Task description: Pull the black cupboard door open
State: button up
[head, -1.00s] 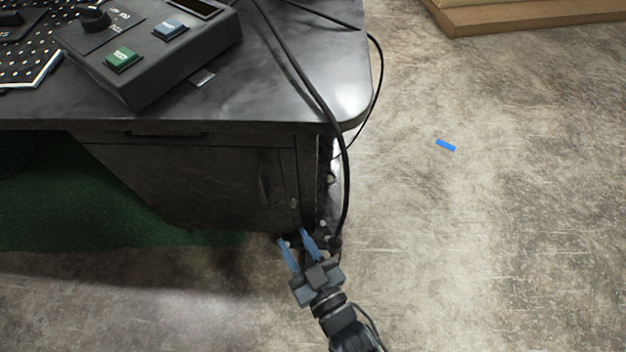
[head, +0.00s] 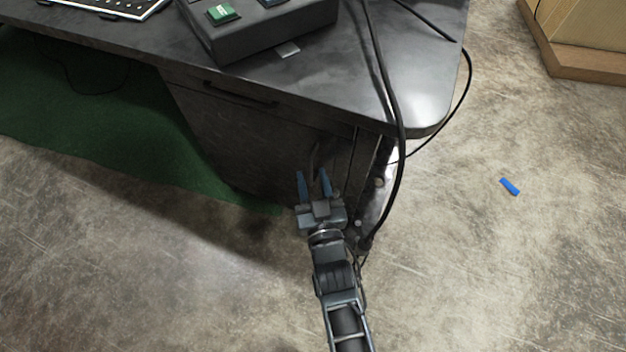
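The black cupboard door (head: 240,140) is the dark front panel under the desk top, below a drawer with a dark bar handle (head: 240,94). It looks shut. A dark upright handle (head: 316,158) shows faintly near the door's right side. My gripper (head: 313,184) is in front of the right part of the door. Its two blue fingers are apart with nothing seen between them, and they point at the door just below the handle. I cannot tell whether the fingertips touch the door.
A black cable (head: 399,150) hangs over the desk's (head: 430,85) right corner to the floor, right of my gripper. A control box (head: 285,35) stands on the desk. A green mat (head: 110,120) lies at left. A blue piece (head: 510,187) lies on open floor at right.

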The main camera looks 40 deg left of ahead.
jog(key=shift+c, duration=0.2)
grip_shut()
dwell(0.5)
